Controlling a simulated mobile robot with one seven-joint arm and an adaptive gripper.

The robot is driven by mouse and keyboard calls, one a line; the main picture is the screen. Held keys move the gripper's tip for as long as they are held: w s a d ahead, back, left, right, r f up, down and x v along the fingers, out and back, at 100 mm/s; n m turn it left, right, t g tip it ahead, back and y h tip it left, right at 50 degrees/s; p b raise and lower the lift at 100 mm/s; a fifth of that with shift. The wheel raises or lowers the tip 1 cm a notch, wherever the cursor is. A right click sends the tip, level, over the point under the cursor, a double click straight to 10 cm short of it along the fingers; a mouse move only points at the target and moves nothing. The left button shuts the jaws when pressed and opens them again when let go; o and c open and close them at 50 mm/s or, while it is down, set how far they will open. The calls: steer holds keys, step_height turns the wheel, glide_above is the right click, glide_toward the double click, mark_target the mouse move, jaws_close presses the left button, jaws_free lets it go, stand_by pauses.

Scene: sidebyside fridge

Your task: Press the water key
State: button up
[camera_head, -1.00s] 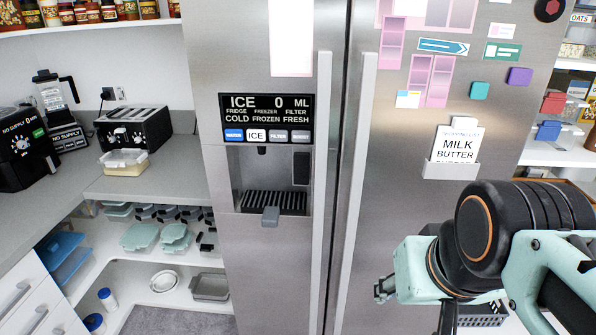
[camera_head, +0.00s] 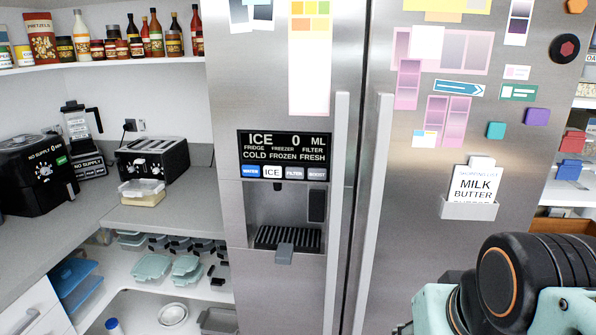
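The fridge's dispenser panel (camera_head: 284,148) is in the left door, with a black display reading ICE, 0 ML. Below the display is a row of keys. The blue water key (camera_head: 251,171) is the leftmost, beside a white ICE key (camera_head: 272,172), then grey filter and boost keys. My arm shows at the lower right, in front of the right door and well apart from the keys. My gripper's fingers are out of the picture, below its bottom edge.
Two long vertical door handles (camera_head: 337,200) stand out between the panel and my arm. The dispenser recess (camera_head: 283,215) has a grey tray tab jutting out. The space before the panel is clear.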

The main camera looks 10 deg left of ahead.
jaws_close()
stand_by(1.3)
